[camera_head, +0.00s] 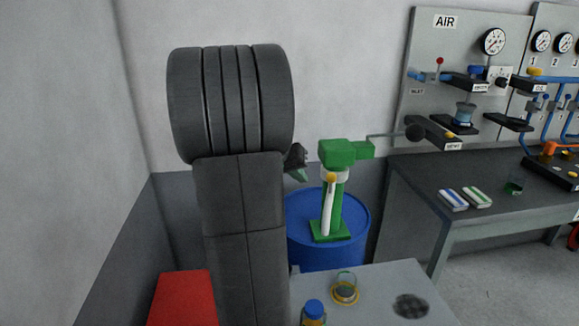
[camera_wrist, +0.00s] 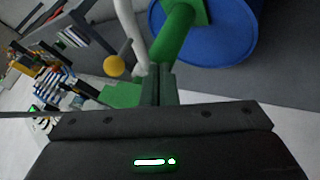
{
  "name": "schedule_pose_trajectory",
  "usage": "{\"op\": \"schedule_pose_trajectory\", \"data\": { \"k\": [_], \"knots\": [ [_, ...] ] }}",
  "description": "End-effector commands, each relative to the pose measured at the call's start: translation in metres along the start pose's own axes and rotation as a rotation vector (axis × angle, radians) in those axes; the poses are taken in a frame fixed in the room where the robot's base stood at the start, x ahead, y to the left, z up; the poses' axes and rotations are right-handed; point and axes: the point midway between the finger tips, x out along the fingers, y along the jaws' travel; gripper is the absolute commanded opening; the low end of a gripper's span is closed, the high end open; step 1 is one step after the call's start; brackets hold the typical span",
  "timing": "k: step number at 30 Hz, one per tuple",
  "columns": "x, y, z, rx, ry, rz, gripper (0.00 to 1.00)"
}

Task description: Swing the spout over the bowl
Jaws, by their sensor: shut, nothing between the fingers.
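A green pump (camera_head: 337,152) stands upright on a blue drum (camera_head: 298,228). A white pipe (camera_head: 327,210) with a yellow ball (camera_head: 331,178) runs down its near side; I take it for the spout. A thin rod with a dark knob (camera_head: 414,132) reaches right from the pump head. A small round vessel with a yellow rim (camera_head: 345,290), perhaps the bowl, is on the near grey table. My gripper (camera_head: 297,162) shows left of the pump head, partly hidden by my arm. In the wrist view its shut, empty fingers (camera_wrist: 158,85) are close to the green pump; I cannot tell if they touch.
A blue-capped bottle (camera_head: 314,311) stands left of the round vessel, and a dark round grate (camera_head: 410,306) lies to its right. A dark bench (camera_head: 420,190) with an air panel (camera_head: 430,45) stands at right. A red box (camera_head: 183,298) is at lower left.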

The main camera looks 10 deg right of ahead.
Motion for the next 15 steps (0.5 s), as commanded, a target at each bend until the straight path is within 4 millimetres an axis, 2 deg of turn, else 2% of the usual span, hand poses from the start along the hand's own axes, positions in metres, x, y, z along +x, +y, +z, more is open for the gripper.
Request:
{"op": "schedule_pose_trajectory", "data": {
  "k": [2,9,15],
  "knots": [
    [0.018,0.001,0.001,0.0,-0.005,0.001,0.0],
    [0.027,0.031,-0.003,0.003,-0.001,0.0,0.0],
    [0.03,0.037,-0.004,0.0,0.0,-0.002,0.0]
  ]
}}
